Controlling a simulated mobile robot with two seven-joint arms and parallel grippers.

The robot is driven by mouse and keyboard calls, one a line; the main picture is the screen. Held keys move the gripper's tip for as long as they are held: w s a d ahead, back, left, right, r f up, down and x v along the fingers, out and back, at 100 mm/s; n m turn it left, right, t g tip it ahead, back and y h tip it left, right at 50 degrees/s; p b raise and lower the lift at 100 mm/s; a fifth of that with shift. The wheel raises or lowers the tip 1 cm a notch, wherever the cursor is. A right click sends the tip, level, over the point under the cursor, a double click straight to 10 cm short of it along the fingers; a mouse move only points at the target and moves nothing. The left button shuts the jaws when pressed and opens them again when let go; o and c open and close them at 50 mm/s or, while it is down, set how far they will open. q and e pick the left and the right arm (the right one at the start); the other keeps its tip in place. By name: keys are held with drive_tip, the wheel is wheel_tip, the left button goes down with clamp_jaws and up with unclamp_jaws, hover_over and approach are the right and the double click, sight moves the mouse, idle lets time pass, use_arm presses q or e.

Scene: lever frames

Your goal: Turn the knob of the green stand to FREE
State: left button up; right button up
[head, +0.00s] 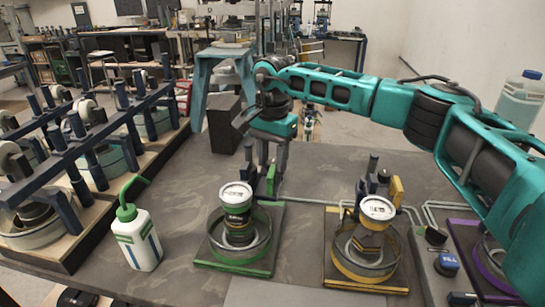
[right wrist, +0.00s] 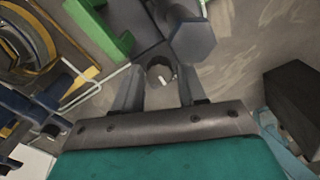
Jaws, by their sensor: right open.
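The green stand (head: 227,262) is a square plate carrying a green-rimmed ring and a dark cylinder with a white round top (head: 236,193). A dark post and an upright green piece (head: 271,180) stand at its back; the green piece also shows in the right wrist view (right wrist: 104,32). My right gripper (head: 271,172) points down behind the stand, open. In the right wrist view, a small dark round knob (right wrist: 160,73) with a white mark lies between its open fingers, apparently untouched. Lettering around the knob cannot be read. My left gripper is out of view.
A dark hexagonal post (right wrist: 191,42) stands close to the fingers. A yellow stand (head: 342,277) and a purple stand (head: 470,240) are to the right. A green-capped bottle (head: 137,238) is to the left. A black box (head: 225,125) stands behind.

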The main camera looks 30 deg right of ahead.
sight(273, 162)
wheel_tip(273, 162, up, 13)
idle(0.4)
drive_tip(key=shift+s+f, duration=0.1)
idle(0.4)
